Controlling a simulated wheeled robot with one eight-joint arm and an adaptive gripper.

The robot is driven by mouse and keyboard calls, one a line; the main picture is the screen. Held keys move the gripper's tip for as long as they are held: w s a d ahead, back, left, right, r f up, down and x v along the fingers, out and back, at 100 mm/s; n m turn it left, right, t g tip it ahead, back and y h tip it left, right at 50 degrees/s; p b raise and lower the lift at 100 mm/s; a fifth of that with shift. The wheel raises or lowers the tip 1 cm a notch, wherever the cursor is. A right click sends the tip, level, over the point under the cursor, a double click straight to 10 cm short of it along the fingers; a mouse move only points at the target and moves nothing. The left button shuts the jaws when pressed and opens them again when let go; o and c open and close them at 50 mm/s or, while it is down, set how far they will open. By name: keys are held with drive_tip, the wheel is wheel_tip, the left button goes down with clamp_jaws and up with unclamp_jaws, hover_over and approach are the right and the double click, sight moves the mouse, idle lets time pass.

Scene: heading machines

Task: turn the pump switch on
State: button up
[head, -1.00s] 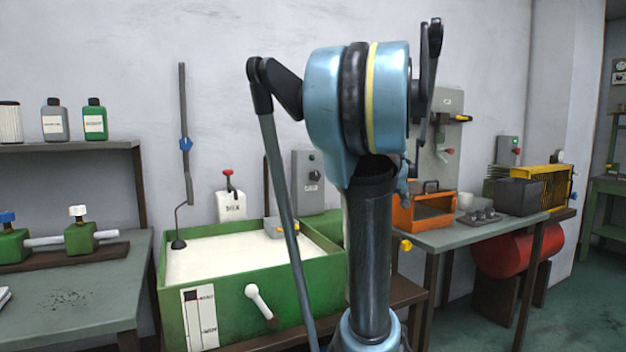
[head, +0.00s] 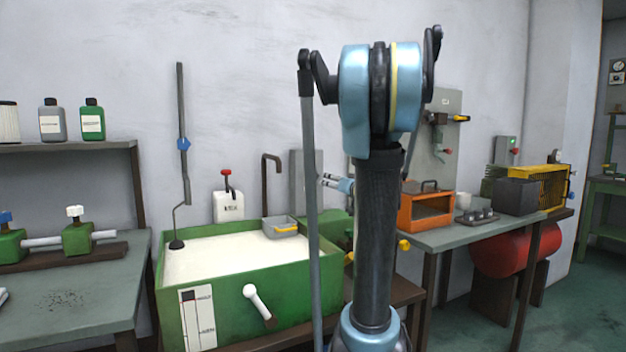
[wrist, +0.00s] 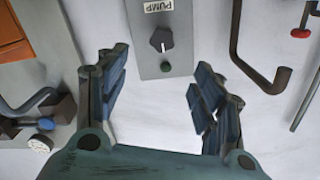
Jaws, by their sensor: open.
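The pump switch is a dark rotary knob (wrist: 161,39) on a grey box (wrist: 160,22) with a PUMP label, upside down in the wrist view. My gripper (wrist: 158,70) is open and empty. Its two fingers point toward the box, one on each side of it in the wrist view, apart from the knob. In the head view the gripper (head: 324,181) shows small beside the box.
A bent brown pipe (head: 272,178) stands left of the box; it also shows in the wrist view (wrist: 250,65). The green tank (head: 235,320) lies below. An orange box (head: 426,210) stands on the right-hand table. A white canister (head: 228,206) is at the tank's back.

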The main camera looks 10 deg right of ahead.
sight(315, 175)
drive_tip(key=x, duration=1.7)
drive_tip(key=shift+w+a+r, duration=0.1)
drive_tip(key=shift+w+r, duration=0.15)
drive_tip(key=c, duration=1.1)
